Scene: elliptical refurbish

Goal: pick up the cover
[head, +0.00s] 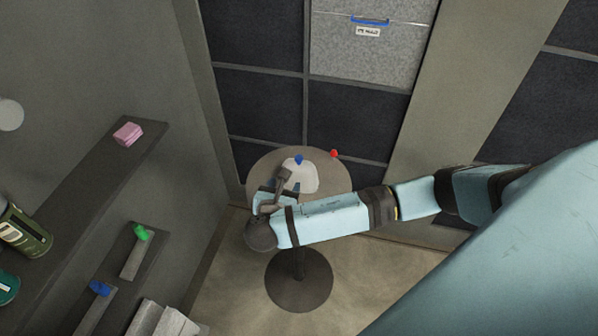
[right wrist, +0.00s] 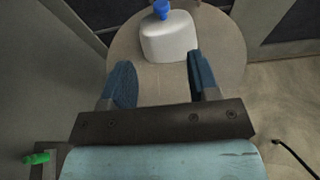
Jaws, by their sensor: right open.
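A white rounded piece with a blue knob on top, which looks like the cover (head: 303,176), stands on a small round table (head: 258,165). In the right wrist view the cover (right wrist: 171,40) is at the top centre, just beyond the fingertips. My right gripper (head: 276,188) is over the near part of the table, close to the cover, and hides part of it in the head view. In the right wrist view the gripper (right wrist: 162,72) is open, with nothing between its blue fingers. My left gripper is in neither view.
A small red thing (head: 334,153) shows at the table's back right edge. A dark wall shelf (head: 85,180) on the left holds a pink block (head: 128,133). A grey box (head: 365,50) with a blue handle sits in the shelving behind the table.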

